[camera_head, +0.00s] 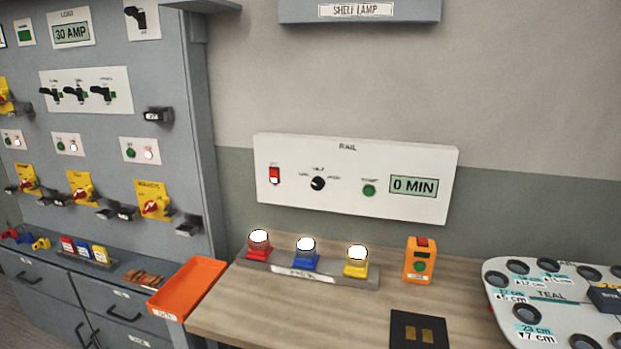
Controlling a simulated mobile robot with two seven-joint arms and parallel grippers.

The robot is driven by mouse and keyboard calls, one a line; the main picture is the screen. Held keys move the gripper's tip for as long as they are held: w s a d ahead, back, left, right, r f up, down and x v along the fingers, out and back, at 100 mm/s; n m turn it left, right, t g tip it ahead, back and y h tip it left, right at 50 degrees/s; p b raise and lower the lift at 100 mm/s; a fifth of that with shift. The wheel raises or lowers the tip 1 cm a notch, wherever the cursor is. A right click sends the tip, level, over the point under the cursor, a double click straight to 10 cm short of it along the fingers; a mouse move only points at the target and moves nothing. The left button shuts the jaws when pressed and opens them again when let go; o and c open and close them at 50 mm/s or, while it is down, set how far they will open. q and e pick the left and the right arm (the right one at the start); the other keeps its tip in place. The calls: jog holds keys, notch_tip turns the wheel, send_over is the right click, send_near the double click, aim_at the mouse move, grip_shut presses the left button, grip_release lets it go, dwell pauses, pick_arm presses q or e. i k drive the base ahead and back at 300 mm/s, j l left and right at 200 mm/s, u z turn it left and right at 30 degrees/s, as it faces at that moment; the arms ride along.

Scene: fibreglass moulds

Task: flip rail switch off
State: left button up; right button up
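The rail panel (352,205) is a white box on the wall above the wooden bench, labelled RAIL. Its rail switch (274,175) is a small red rocker at the panel's left end, with a bright lower part. To its right are a black knob (318,184), a green button (369,190) and a display (413,187) reading 0 MIN. The switch's fine lettering is too small to read. Neither of my grippers shows in the head view.
On the bench (300,320) stand red, blue and yellow lamps on a grey base (340,283), an orange button box (419,262) and a black plate (419,331). An orange tray (188,287) sits at the left edge. A grey switch cabinet (105,195) fills the left.

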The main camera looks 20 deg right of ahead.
aim_at(273, 173)
jog(key=i+j+z, duration=0.1)
jog(key=z, duration=0.3)
jog(key=j+z, duration=0.2)
jog(key=z, duration=0.15)
jog(key=i+j+z, duration=0.2)
jog(key=j, duration=0.25)
jog(key=j+z, duration=0.2)
jog(key=j, duration=0.2)
jog(key=j+z, duration=0.2)
jog(key=j, duration=1.7)
jog(key=i+j, duration=0.15)
jog(key=j, duration=0.95)
jog(key=i, duration=0.15)
jog(key=z, duration=0.05)
